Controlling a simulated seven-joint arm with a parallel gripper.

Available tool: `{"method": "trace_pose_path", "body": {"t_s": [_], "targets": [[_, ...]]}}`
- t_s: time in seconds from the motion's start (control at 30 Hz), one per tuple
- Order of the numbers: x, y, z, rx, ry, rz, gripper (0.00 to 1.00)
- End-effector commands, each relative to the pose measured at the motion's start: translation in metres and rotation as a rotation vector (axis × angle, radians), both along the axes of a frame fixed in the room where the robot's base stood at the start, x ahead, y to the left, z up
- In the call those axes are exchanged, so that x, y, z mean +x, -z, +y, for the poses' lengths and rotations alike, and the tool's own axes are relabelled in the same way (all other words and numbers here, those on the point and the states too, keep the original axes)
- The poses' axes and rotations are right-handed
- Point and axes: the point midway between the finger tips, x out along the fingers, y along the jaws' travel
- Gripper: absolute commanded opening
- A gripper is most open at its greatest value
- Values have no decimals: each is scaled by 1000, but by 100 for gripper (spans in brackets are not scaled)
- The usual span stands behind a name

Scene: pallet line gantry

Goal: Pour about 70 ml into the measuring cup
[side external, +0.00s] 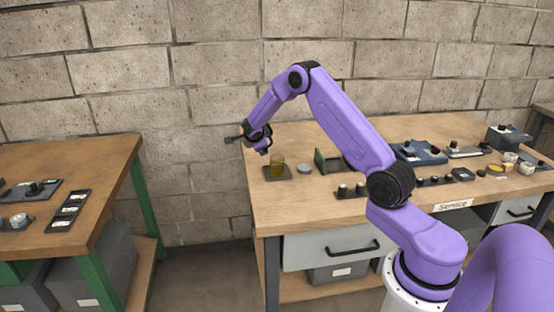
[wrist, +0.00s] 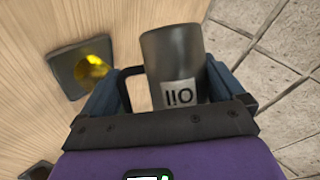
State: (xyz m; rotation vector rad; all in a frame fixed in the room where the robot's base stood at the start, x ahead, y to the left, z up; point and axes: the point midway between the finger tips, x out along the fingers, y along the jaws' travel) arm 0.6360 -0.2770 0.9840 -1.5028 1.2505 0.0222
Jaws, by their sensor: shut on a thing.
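In the side external view my gripper (side external: 259,145) is above and slightly left of the measuring cup, and the jug is hard to make out there. The measuring cup (side external: 277,166) is clear and looks amber, standing on a dark square tray (side external: 288,177) at the bench's left end. In the wrist view the cup (wrist: 96,66) shows yellow, left of the jug and apart from it. Its exact level cannot be read.
A round grey lid or dish (side external: 305,168) and a green-edged holder (side external: 321,160) stand right of the cup. Several small parts line the bench (side external: 258,190) further right. A second table (side external: 98,165) is at the left, across a gap.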

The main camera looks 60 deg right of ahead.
Motion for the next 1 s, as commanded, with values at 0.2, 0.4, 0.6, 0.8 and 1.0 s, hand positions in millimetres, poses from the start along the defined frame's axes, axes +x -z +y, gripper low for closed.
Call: {"method": "trace_pose_path", "body": {"t_s": [0.2, 0.4, 0.6, 0.8, 1.0], "targets": [[-3, -6, -1, -51, 0, 87, 55], [-6, 2, -2, -114, -3, 205, 55], [-5, 5, -1, -177, -2, 308, 55], [-4, 5, -1, -202, -3, 355, 55], [-4, 5, -1, -204, -3, 358, 55]]}}
